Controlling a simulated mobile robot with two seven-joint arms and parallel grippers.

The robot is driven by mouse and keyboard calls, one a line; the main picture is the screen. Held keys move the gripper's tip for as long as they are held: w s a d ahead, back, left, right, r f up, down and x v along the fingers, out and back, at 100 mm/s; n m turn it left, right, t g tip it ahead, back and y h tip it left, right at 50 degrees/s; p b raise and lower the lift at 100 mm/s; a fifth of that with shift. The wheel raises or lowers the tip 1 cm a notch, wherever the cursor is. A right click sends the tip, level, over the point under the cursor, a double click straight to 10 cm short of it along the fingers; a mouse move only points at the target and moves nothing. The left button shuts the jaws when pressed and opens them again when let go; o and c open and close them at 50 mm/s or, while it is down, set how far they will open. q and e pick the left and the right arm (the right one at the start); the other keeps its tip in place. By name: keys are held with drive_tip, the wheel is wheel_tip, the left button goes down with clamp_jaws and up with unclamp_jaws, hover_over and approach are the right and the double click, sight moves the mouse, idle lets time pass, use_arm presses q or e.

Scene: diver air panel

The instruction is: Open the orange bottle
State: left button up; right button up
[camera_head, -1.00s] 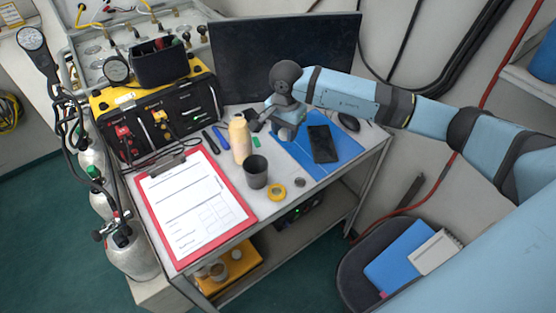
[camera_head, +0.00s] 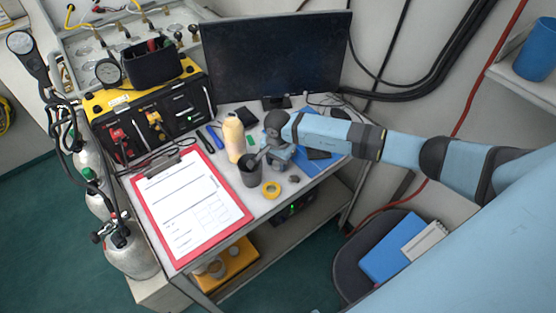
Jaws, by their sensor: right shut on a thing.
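The orange bottle (camera_head: 234,140), pale orange with a rounded top, stands upright on the table, left of my right gripper. A dark grey cup (camera_head: 250,176) stands just in front of it. My right gripper (camera_head: 260,157) reaches down and left to the cup's rim, with its fingers shut on the cup's upper edge. The fingertips are small and partly hidden here. The gripper is apart from the bottle. My left gripper is not in view.
A red clipboard (camera_head: 244,211) with paper lies at the left of the table (camera_head: 258,208). Yellow tape (camera_head: 271,190) and a small dark round thing (camera_head: 294,180) lie near the front edge. A monitor (camera_head: 275,58) and a black-yellow case (camera_head: 180,112) stand behind. A blue mat (camera_head: 325,165) lies under my arm.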

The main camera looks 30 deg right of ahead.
drive_tip(key=shift+f+b, duration=0.2)
drive_tip(key=shift+b, duration=0.1)
drive_tip(key=o, duration=1)
drive_tip(key=shift+r, duration=0.1)
